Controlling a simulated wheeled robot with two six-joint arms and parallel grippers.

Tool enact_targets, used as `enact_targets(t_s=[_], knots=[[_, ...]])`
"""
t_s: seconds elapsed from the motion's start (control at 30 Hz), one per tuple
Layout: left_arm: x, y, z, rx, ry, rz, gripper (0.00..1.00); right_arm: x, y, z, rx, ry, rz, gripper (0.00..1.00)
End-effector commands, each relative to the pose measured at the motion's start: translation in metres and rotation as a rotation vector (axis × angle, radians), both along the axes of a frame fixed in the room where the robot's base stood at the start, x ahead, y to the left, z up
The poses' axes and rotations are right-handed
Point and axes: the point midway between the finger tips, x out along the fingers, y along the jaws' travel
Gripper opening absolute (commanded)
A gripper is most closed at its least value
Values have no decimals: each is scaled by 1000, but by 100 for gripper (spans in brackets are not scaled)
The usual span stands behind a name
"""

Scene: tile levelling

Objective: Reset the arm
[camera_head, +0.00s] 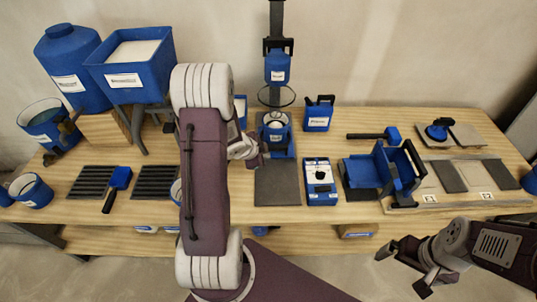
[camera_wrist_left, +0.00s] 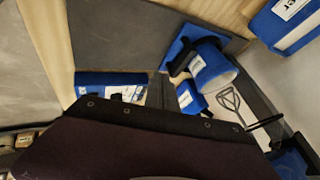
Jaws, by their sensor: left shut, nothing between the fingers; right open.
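My left arm (camera_head: 208,170) reaches up across the middle of the head view. Its gripper (camera_head: 256,158) is partly hidden behind the arm, left of the blue mixer stand, and is shut with nothing in it. In the left wrist view, a dark part of my own arm covers the lower middle, and the fingertips are not clear. My right gripper (camera_head: 402,267) is at the lower right, in front of the table edge, open and empty.
The wooden table (camera_head: 350,218) holds a mixer stand (camera_head: 277,68), a blue hopper (camera_head: 133,66), a blue-and-white scale (camera_head: 320,182), a blue cradle (camera_head: 369,171) and floor tiles (camera_head: 449,177). The blue jug (camera_head: 318,114) stands behind. Free space lies before the table's front edge.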

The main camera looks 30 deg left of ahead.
Motion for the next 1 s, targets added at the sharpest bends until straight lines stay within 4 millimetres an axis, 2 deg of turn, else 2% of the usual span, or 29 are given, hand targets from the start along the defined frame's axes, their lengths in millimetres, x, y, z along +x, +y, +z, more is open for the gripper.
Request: enact_targets(t_s=[0.27,0.37,0.47,0.53,0.57,0.6,0.67,0.73,0.8,0.9,1.0], knots=[[-1,0,0,-1,1,0,0,0,0,0,0,0,0,100],[5,-11,12,4,-8,-30,0,0,0,8,0,0,0,100],[23,-40,55,31,-62,-111,0,0,0,25,0,0,0,100],[33,-71,100,44,-115,-157,0,0,0,41,0,0,0,100],[35,-84,121,47,-128,-154,0,0,0,50,0,0,0,100],[31,-101,151,42,-131,-119,0,0,0,63,0,0,0,100],[11,-118,183,3,-85,13,0,0,0,80,0,0,0,100],[-27,-126,190,-72,25,213,0,0,0,89,0,-1,0,100],[-73,-129,180,-155,171,426,0,0,0,91,0,0,0,100],[-127,-131,157,-238,359,673,0,0,0,85,0,0,0,100],[-160,-136,146,-276,487,816,0,0,0,85,0,1,0,100]])
